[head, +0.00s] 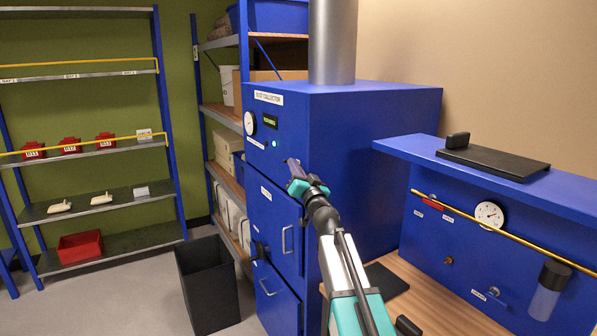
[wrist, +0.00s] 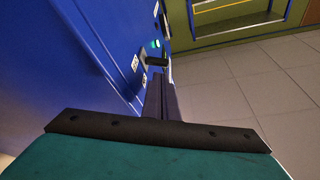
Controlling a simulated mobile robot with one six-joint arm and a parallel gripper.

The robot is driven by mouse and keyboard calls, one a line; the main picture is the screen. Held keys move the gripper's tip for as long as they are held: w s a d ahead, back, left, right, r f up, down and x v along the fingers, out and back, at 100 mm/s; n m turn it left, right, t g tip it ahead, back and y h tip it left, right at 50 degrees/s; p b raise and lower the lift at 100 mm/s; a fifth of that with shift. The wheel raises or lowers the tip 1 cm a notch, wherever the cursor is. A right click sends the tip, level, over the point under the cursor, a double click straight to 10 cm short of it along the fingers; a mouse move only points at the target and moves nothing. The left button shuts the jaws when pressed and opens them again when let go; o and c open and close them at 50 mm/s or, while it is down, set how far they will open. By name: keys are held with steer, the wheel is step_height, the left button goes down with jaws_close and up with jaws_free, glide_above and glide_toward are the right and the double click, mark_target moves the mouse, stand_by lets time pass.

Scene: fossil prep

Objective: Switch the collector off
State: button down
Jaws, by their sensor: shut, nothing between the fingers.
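The dust collector (head: 350,150) is a tall blue cabinet with a grey pipe on top. Its front panel has a round gauge (head: 250,123), a lit green display (head: 271,122) and a glowing green lamp (head: 274,144). The lamp also glows in the wrist view (wrist: 155,44). A black switch or knob (wrist: 156,61) sticks out of the panel beside the lamp in the wrist view; in the head view my gripper seems to hide it. My gripper (head: 291,164) is shut and empty in front of the panel. Its fingertips (wrist: 162,82) are close to the black knob; I cannot tell if they touch.
Below the panel are cabinet doors with handles (head: 288,240). A black bin (head: 208,285) stands on the floor at left. Shelves with red boxes (head: 70,146) stand behind it. A blue bench unit (head: 480,235) with a gauge is on the right.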

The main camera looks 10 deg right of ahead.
steer(key=shift+x, duration=1.5)
steer(key=shift+d, duration=0.15)
